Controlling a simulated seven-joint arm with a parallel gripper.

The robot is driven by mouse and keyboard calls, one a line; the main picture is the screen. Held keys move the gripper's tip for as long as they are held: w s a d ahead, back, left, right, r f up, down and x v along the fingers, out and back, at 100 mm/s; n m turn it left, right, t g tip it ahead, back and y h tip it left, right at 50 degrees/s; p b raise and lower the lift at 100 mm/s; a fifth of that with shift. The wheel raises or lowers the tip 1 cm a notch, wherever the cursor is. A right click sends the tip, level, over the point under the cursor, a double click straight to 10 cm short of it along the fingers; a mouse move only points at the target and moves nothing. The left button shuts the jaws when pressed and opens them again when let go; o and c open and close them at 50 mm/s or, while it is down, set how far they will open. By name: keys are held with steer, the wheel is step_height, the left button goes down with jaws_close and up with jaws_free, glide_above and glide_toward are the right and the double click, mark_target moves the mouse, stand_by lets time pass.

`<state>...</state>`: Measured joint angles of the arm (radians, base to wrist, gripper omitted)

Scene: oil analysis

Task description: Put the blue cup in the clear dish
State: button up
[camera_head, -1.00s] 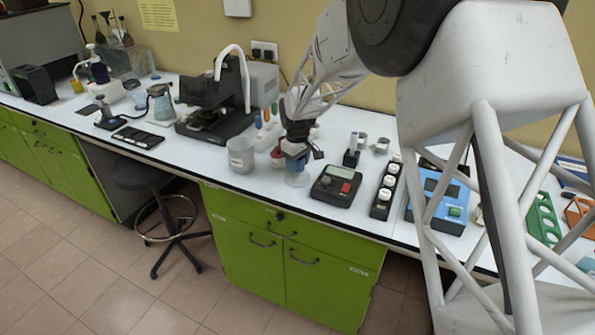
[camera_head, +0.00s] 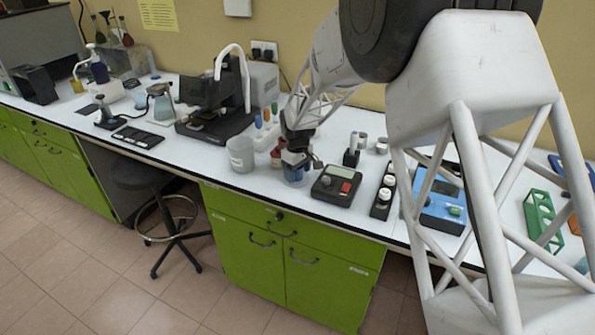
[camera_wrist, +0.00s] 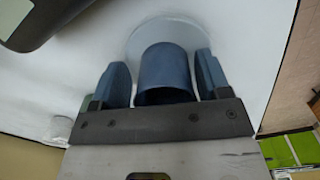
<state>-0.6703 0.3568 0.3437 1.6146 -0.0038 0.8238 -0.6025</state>
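The blue cup (camera_wrist: 166,72) is between my gripper's two fingers in the wrist view, over the round clear dish (camera_wrist: 165,23). Narrow pale gaps show between the cup and the fingers, so my gripper (camera_wrist: 163,78) looks open around it. In the head view the cup (camera_head: 294,173) sits low in the clear dish (camera_head: 296,183), near the bench's front edge, with my gripper (camera_head: 294,158) just above it. The cup's contact with the dish floor is hidden.
A grey beaker (camera_head: 240,154) stands close on the left. A black device with a red button (camera_head: 336,183) stands close on the right. A rack with coloured pieces (camera_head: 265,128) is behind. The bench's front edge is near.

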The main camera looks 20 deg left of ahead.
steer(key=shift+r, duration=0.15)
steer(key=shift+r, duration=6)
steer(key=s+d+r+m, duration=0.2)
steer(key=s+d+r, duration=0.25)
steer(key=d, duration=0.65)
steer(key=s+d+r+m+t, duration=0.1)
steer(key=s+d+r+m, duration=0.3)
steer(key=d, duration=0.8)
steer(key=s+d+r+m, duration=0.1)
steer(key=s+d+r, duration=0.2)
steer(key=d+r, duration=0.55)
steer(key=s+d+f+m, duration=0.2)
steer(key=s+d, duration=0.5)
steer(key=s, duration=0.2)
steer(key=s+d+f+m+t, duration=0.1)
steer(key=s+d+m, duration=0.2)
steer(key=s+d, duration=0.5)
steer(key=s+d+f+m, duration=0.2)
steer(key=s+d, duration=0.5)
steer(key=s, duration=0.3)
steer(key=shift+d+f+m+t, duration=0.3)
steer(key=shift+d+f+m, duration=0.05)
steer(key=shift+m, duration=0.05)
